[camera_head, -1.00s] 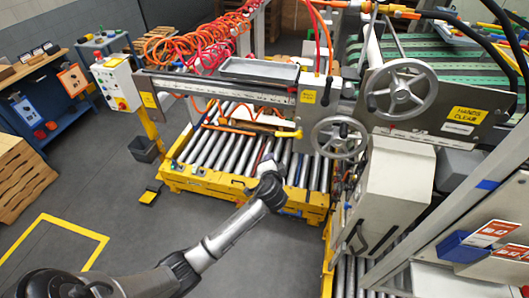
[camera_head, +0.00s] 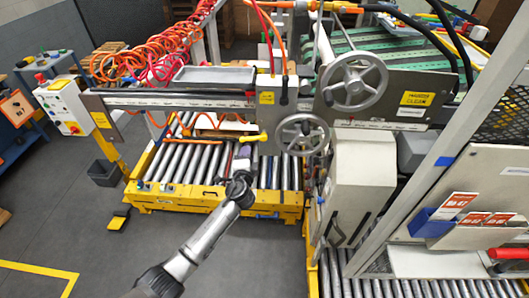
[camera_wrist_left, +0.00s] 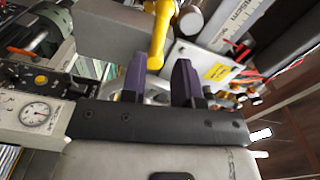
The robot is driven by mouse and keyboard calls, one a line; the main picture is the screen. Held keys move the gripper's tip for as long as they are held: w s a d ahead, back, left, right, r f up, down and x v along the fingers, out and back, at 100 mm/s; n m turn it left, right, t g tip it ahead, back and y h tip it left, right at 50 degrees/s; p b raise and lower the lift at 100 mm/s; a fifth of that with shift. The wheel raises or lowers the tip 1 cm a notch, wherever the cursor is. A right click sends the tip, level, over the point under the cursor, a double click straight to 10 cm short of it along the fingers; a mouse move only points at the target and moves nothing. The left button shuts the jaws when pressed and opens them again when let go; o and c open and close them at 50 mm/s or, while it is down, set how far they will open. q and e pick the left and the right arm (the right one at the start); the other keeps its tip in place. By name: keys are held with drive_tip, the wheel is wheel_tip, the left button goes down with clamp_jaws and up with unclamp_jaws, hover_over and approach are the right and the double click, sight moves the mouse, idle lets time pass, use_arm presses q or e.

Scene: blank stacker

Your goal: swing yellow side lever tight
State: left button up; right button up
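The yellow side lever (camera_head: 252,138) sticks out under the machine's crossbeam, left of the small handwheel, in the head view. In the left wrist view the lever (camera_wrist_left: 159,34) hangs down from the top, with its rounded end at the fingertips. My left gripper (camera_head: 243,156) is just below the lever in the head view. Its two purple fingers are spread in the left wrist view (camera_wrist_left: 159,66), one on each side of the lever's end, with gaps visible. The fingers look small and partly unclear in the head view. My right gripper is not in view.
A small handwheel (camera_head: 303,134) and a large handwheel (camera_head: 354,81) sit right of the lever. The crossbeam (camera_head: 180,101) runs above it. A yellow-framed roller conveyor (camera_head: 200,197) lies below. Orange coiled hoses (camera_head: 130,62) hang at upper left. Grey floor is open in front.

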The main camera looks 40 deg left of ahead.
sight(250, 140)
use_arm(q)
drive_tip(key=shift+b+x, duration=1.1)
drive_tip(key=shift+x, duration=1.5)
drive_tip(key=shift+b+x, duration=0.45)
drive_tip(key=shift+x, duration=0.4)
drive_tip(key=d+f+n+b, duration=0.1)
drive_tip(key=n+b, duration=0.3)
drive_tip(key=w+d+f+n+b, duration=0.1)
drive_tip(key=f+n+b, duration=0.1)
drive_tip(key=n+b, duration=0.2)
drive_tip(key=w+d+f+n+b, duration=0.1)
drive_tip(key=n+b, duration=0.3)
drive_tip(key=b, duration=0.2)
drive_tip(key=shift+f+n, duration=0.25)
drive_tip(key=shift+n, duration=0.15)
drive_tip(key=shift+w+d+n+b, duration=0.25)
drive_tip(key=shift+d+n+b, duration=0.2)
drive_tip(key=shift+n+b, duration=0.6)
drive_tip(key=s+d+n+p, duration=0.1)
drive_tip(key=s+d+p, duration=0.3)
drive_tip(key=s, duration=0.3)
drive_tip(key=shift+s+d, duration=0.2)
drive_tip(key=shift+d, duration=0.4)
